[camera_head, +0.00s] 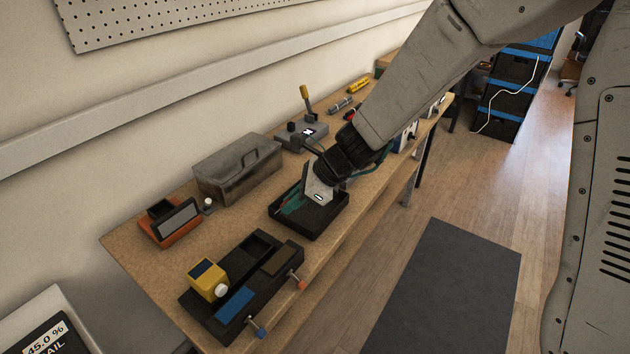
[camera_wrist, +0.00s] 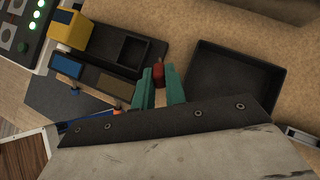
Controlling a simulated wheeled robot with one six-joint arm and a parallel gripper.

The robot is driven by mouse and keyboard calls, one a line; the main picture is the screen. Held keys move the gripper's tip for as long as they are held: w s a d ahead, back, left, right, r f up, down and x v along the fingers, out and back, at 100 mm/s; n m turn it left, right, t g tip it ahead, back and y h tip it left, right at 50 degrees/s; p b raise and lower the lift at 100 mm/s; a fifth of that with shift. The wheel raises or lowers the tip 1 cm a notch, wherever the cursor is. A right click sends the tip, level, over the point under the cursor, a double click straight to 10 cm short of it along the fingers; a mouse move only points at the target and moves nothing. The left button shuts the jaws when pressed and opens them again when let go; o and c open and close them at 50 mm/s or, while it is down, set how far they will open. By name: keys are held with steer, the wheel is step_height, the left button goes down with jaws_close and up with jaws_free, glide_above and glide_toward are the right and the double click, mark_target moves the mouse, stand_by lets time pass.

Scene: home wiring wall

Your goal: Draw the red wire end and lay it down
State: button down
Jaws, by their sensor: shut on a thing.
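My gripper (camera_wrist: 159,86) has teal fingers shut on a small red piece (camera_wrist: 159,74), which looks like the red wire end. Only its top part shows between the fingertips; no trailing wire is visible. In the head view my gripper (camera_head: 291,204) appears over the left part of a black open tray (camera_head: 317,229), and the red piece cannot be made out there. In the wrist view the tray (camera_wrist: 240,113) lies to the right of the fingers and looks empty. I cannot tell the height of the fingertips above the bench.
A black fixture (camera_head: 222,336) with a yellow block (camera_head: 207,279), blue pad (camera_head: 235,305) and brown pad (camera_head: 279,260) stands nearer on the bench. A grey metal box (camera_head: 237,170) and an orange device (camera_head: 172,222) stand along the wall side. Bare bench (camera_head: 130,250) shows at the near left.

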steer(key=w+d+f+m+t+y, duration=0.1)
steer(key=w+d+f+m+t, duration=0.1)
steer(key=w+d+m+t, duration=0.55)
steer(key=shift+n+g, duration=0.55)
steer(key=shift+n, duration=0.1)
steer(key=shift+w+a+f, duration=0.3)
steer(key=shift+a+f, duration=0.05)
steer(key=shift+f, duration=0.8)
steer(key=shift+w+a+f, duration=0.25)
steer(key=shift+a+f, duration=0.05)
steer(key=shift+f, duration=0.85)
steer(key=shift+w+a+f, duration=0.3)
steer(key=shift+a+f, duration=0.05)
steer(key=shift+f, duration=0.8)
steer(key=c, duration=1.4)
jaws_free()
steer(key=shift+o, duration=0.2)
steer(key=v, duration=0.7)
steer(key=shift+s+d+r, duration=0.15)
steer(key=shift+s+d, duration=0.05)
steer(key=shift+d, duration=0.1)
